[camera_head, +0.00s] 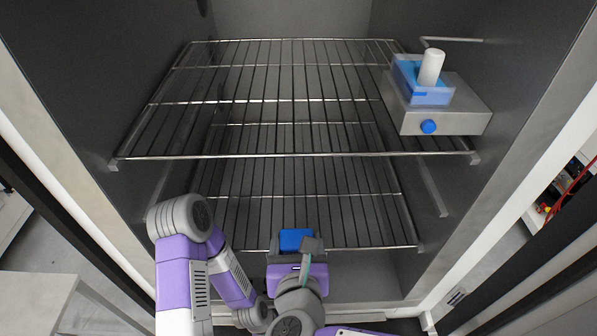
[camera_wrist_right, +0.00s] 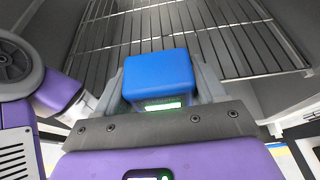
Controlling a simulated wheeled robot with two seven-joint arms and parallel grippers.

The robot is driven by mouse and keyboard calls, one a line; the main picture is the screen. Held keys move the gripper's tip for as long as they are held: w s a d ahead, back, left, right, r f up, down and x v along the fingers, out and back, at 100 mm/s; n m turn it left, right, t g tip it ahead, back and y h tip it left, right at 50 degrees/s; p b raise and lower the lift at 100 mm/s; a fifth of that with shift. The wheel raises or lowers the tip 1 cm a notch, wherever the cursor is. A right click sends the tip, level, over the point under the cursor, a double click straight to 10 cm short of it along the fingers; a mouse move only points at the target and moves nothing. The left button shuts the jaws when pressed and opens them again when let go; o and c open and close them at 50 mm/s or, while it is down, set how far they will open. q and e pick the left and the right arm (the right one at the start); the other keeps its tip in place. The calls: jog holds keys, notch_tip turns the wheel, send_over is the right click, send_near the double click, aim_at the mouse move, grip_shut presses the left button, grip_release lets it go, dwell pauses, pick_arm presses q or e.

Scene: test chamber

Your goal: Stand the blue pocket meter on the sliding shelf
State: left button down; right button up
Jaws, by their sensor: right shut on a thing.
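The blue pocket meter (camera_head: 296,239) is held between the fingers of my right gripper (camera_head: 298,246), in front of the chamber. In the right wrist view the meter (camera_wrist_right: 160,76) sits between both grey fingers, with a small lit green display on its near side. Two wire shelves are in the chamber: an upper one (camera_head: 280,156) and a lower one (camera_head: 345,197). In the head view the meter overlaps the lower shelf's front edge; I cannot tell its height or which shelf slides. My left arm (camera_head: 184,275) is folded at the left; its gripper is not visible.
A grey box (camera_head: 465,122) with a blue knob stands on the upper shelf's right side, carrying a blue-and-clear holder (camera_head: 424,82) with a white cylinder (camera_head: 431,66). The rest of both shelves looks clear. Chamber walls (camera_head: 520,100) bound the sides.

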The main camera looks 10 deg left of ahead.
jog(key=r+x, duration=0.1)
jog(key=x, duration=0.4)
jog(key=w+r+p+x, duration=0.1)
jog(key=x, duration=0.5)
jog(key=r+x, duration=0.1)
jog(key=x, duration=0.5)
jog(key=shift+w+r+p, duration=0.3)
jog(key=shift+w+p, duration=0.1)
jog(key=shift+a+f, duration=0.1)
jog(key=shift+f, duration=0.2)
jog(key=o, duration=0.8)
jog(key=shift+f, duration=0.15)
jog(key=o, duration=0.5)
jog(key=shift+c, duration=0.2)
